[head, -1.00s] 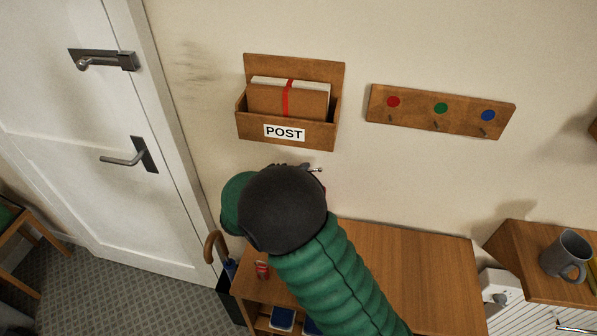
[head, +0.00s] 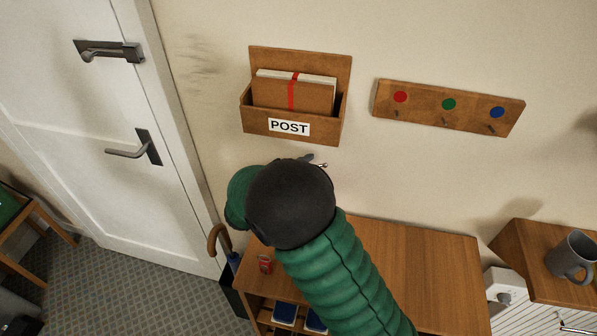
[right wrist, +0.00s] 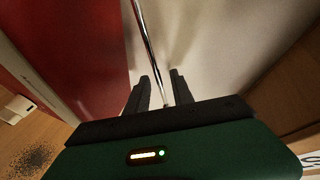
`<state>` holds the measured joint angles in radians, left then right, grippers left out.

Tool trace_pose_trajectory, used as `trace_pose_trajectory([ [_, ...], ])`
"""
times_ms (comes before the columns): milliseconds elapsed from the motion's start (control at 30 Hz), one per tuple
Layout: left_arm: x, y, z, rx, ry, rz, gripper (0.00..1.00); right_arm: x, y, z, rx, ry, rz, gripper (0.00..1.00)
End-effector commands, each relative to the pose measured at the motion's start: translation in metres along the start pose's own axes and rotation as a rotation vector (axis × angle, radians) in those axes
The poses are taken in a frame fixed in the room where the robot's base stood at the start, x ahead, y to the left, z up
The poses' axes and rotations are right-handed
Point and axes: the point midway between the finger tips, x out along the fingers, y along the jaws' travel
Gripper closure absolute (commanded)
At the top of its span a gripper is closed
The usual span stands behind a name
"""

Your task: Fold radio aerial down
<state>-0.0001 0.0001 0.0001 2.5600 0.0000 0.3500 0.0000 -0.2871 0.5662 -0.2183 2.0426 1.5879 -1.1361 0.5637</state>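A thin chrome rod, which looks like the aerial (right wrist: 148,40), runs down the right wrist view and passes between the fingers of my right gripper (right wrist: 160,75). The fingers stand apart, and I see no clear contact with the rod. A large red surface (right wrist: 70,45) fills the left of that view; it may be the radio's body. In the head view my right wrist and green sleeve hide the radio. A small silver tip (head: 323,165) shows just beyond the wrist, beside a dark fingertip of my right gripper (head: 306,158). My left gripper is out of view.
A wooden post box (head: 260,124) with letters hangs above my right wrist. A hook board (head: 422,108) is to its right. The wooden cabinet (head: 430,260) lies below, with a small red item (head: 265,264) on it. A mug (head: 571,258) stands on the right shelf.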

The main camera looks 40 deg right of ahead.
Motion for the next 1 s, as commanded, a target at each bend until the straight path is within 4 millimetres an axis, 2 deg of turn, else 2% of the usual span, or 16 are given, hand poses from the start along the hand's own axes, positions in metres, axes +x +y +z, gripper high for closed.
trace_pose_trajectory([
  [167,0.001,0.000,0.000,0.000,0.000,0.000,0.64,-0.035,0.000,0.002,0.000,-0.007,-0.001,0.71],
  [400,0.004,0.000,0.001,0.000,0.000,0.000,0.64,-0.106,0.001,0.002,0.000,-0.007,0.000,0.71],
  [600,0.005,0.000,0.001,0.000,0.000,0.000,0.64,-0.149,0.001,0.002,0.000,-0.003,0.001,0.71],
  [733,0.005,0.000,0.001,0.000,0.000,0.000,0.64,-0.160,0.001,0.002,-0.002,-0.002,0.002,0.71],
  [967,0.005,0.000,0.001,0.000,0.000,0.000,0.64,-0.162,0.001,0.001,-0.001,0.000,0.002,0.71],
  [1000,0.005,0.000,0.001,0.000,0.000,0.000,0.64,-0.162,0.001,0.001,-0.002,0.000,0.002,0.74],
])
